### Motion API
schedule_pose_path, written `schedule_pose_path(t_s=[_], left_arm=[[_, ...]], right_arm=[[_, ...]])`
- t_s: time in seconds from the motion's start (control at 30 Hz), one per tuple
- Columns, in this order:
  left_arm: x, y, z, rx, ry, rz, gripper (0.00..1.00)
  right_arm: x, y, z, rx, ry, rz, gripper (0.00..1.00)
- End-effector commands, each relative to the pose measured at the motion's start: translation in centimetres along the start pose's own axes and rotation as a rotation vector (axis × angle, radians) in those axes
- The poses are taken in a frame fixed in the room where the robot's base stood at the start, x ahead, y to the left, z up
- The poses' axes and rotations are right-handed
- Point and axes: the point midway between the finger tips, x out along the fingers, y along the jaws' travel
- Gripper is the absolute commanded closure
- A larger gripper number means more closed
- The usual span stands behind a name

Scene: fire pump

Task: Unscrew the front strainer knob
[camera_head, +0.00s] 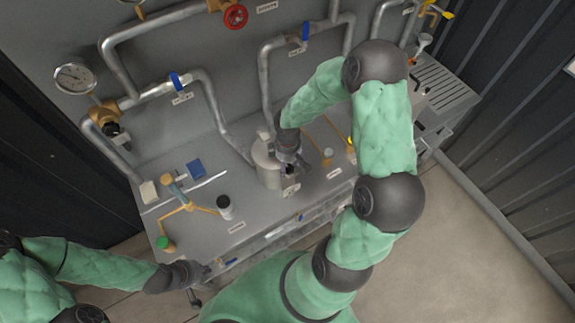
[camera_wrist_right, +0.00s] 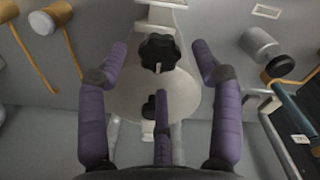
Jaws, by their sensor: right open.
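The strainer (camera_head: 266,162) is a pale grey cylinder standing on the bench in the middle of the head view. In the right wrist view two black knobs show at the strainer: a larger star-shaped knob (camera_wrist_right: 158,53) and a smaller, partly covered knob (camera_wrist_right: 149,107). I cannot tell for sure which is the front one. My right gripper (camera_head: 293,168) is beside the strainer, pointing down. In its wrist view its purple fingers (camera_wrist_right: 160,78) are spread around the knobs, with nothing gripped. My left gripper (camera_head: 203,280) hangs at the bench's front edge, small and unclear.
Pipes with blue valve handles (camera_head: 176,80) and a gauge (camera_head: 75,78) line the wall. Floor at right is clear.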

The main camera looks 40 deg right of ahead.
Motion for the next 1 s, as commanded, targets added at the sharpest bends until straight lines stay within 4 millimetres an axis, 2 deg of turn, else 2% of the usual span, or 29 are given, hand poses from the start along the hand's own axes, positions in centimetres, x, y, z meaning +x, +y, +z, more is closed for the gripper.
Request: schedule_pose_path(t_s=[0.3,0.5,0.7,1.0], left_arm=[[0.0,0.0,0.0,0.0,0.0,0.0,1.0],[0.0,0.0,0.0,0.0,0.0,0.0,1.0],[0.0,0.0,0.0,0.0,0.0,0.0,1.0],[0.0,0.0,0.0,0.0,0.0,0.0,1.0]], right_arm=[[-6.5,0.1,-0.1,-0.002,0.004,0.004,0.34],[-9.1,0.0,-0.2,-0.002,0.003,0.003,0.34],[-10.1,0.0,-0.1,-0.002,0.002,0.001,0.34],[-10.1,0.0,-0.1,-0.002,0.002,0.0,0.34]])
